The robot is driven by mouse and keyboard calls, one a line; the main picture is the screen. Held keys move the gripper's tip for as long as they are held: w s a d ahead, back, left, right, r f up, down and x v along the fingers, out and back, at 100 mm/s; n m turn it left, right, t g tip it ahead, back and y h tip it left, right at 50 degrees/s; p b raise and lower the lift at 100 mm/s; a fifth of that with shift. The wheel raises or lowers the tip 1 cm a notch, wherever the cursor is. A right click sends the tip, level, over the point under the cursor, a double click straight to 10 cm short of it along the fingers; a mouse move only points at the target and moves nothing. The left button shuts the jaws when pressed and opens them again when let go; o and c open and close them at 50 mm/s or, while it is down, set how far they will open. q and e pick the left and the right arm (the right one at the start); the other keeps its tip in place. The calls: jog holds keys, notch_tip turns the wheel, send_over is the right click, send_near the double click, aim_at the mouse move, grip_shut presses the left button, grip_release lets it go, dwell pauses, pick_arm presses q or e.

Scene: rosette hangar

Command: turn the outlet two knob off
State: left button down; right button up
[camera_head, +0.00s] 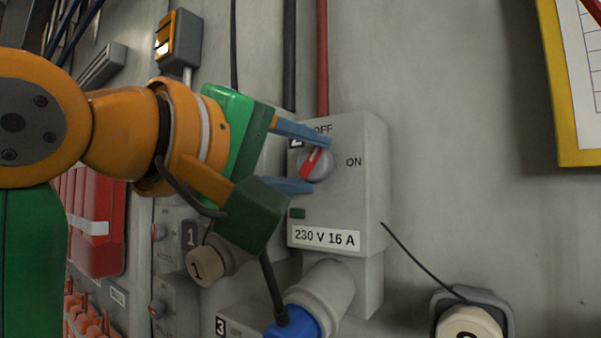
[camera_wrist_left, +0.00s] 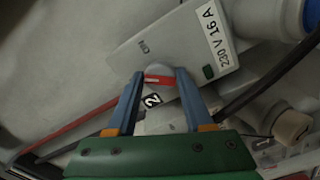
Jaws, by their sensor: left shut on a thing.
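The outlet two box (camera_head: 345,215) is a grey unit on the wall with a "2" tag, OFF above its knob, ON to the right and a "230 V 16 A" label. Its round grey knob (camera_head: 319,168) has a red pointer with a white mark, slanting up and slightly right, roughly toward OFF. My left gripper (camera_head: 319,165) has its blue fingers shut on the knob, one above and one below. The wrist view shows the knob (camera_wrist_left: 158,78) between the fingertips (camera_wrist_left: 160,72), with ON visible and OFF not readable. My right gripper is not in view.
A grey plug with a blue collar (camera_head: 320,292) sits below the box. A capped "1" outlet (camera_head: 210,265) is at the lower left. A thin black cord runs to a round cap (camera_head: 468,322) at the lower right. A yellow-framed board (camera_head: 552,90) hangs at the right.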

pick_arm(q)
jog(key=n+b, duration=0.1)
jog(key=n, duration=0.3)
jog(key=shift+d+f, duration=0.1)
jog(key=shift+n+b, duration=0.3)
jog(key=shift+n, duration=1.3)
jog(key=shift+r, duration=0.2)
jog(key=c, duration=0.5)
grip_release()
jog(key=shift+o, duration=1)
jog(key=shift+w, duration=0.1)
jog(key=shift+w+d, duration=0.1)
jog(key=shift+d, duration=0.05)
